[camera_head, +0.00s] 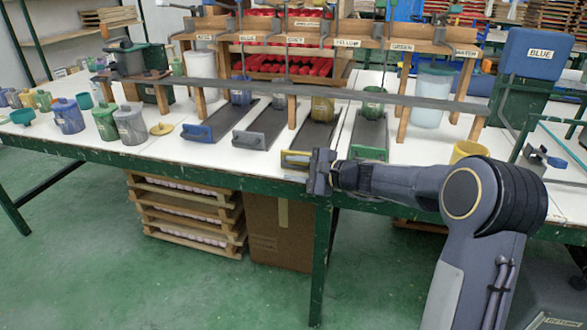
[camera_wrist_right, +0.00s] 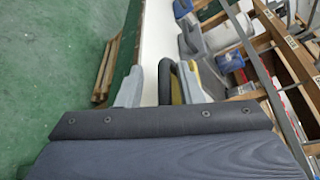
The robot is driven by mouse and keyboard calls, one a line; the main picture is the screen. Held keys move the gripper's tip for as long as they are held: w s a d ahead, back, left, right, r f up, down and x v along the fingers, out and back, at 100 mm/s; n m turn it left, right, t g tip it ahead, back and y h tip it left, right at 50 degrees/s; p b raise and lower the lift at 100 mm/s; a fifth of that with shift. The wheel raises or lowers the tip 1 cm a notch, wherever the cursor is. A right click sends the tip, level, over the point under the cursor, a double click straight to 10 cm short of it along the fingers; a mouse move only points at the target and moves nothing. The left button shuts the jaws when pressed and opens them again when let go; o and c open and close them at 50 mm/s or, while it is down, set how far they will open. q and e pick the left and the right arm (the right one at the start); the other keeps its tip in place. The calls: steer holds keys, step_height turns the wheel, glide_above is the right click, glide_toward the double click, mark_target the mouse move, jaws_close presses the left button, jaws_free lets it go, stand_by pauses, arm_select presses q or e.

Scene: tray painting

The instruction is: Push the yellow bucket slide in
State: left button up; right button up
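The yellow slide is a dark flat tray (camera_head: 312,137) with a yellow front (camera_head: 294,158), pulled out toward the table's front edge. The yellow bucket (camera_head: 322,108) stands at its far end, under the wooden rack. My right gripper (camera_head: 318,172) is at the front right of the slide, low at the table edge. In the right wrist view its two grey fingers (camera_wrist_right: 163,88) are apart, with a dark handle (camera_wrist_right: 168,80) between them and white table showing beside it. Part of the yellow front (camera_wrist_right: 177,82) shows behind the right finger. My left gripper is out of view.
Blue (camera_head: 197,132), grey (camera_head: 249,140) and green (camera_head: 369,153) slides lie beside the yellow one. A long grey bar (camera_head: 270,88) crosses above them. Several lidded pots stand at left, near a grey pot (camera_head: 130,128). A yellow cup (camera_head: 468,151) stands at right.

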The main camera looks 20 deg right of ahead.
steer(key=v, duration=0.7)
steer(key=shift+p, duration=0.35)
steer(key=shift+s, duration=0.1)
